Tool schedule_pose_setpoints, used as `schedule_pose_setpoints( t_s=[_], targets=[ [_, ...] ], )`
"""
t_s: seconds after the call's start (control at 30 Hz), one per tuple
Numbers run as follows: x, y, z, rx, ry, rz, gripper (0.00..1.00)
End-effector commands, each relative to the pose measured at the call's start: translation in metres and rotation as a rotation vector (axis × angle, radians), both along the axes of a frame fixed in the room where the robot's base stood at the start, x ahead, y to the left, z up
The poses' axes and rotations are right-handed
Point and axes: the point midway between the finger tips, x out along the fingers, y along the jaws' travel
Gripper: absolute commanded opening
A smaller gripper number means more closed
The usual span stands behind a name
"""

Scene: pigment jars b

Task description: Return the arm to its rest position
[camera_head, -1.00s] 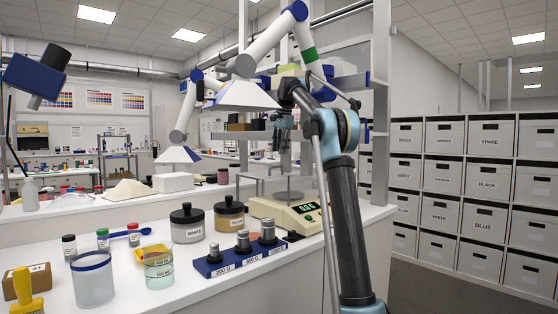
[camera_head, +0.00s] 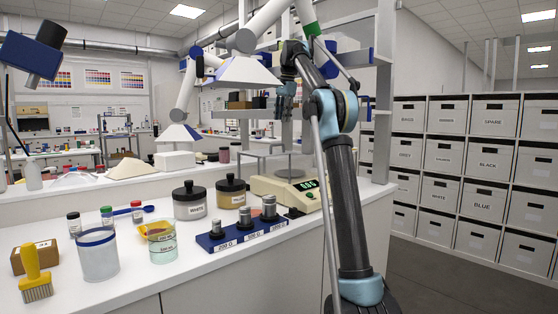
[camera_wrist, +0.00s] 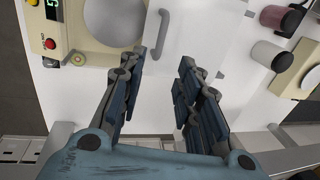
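My arm rises on the right in the head view and bends over at the top. My gripper (camera_head: 286,104) hangs down near the shelf uprights, above the level of the balance (camera_head: 290,190). In the wrist view my gripper (camera_wrist: 161,62) has its two fingers well apart, with nothing between them. Below it are the balance's round pan (camera_wrist: 116,18) and a clear panel with a grey handle (camera_wrist: 158,35). The gripper touches nothing that I can see.
On the bench stand a WHITE jar (camera_head: 190,203), a second dark-lidded jar (camera_head: 231,194), a blue weight block (camera_head: 215,242), a glass beaker (camera_head: 163,247), a white tub (camera_head: 98,258) and a yellow brush (camera_head: 34,272). Storage boxes (camera_head: 488,160) fill the right. Floor between is clear.

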Motion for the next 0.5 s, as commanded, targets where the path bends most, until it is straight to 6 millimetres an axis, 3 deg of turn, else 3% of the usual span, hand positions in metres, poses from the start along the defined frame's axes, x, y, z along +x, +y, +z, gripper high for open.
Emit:
schedule_pose_setpoints(
  t_s=[0.17, 0.5],
  targets=[
    [-0.012, -0.007, -0.001, -0.007, -0.005, 0.022, 0.31],
    [-0.078, -0.04, -0.021, -0.046, -0.03, 0.153, 0.31]
  ],
)
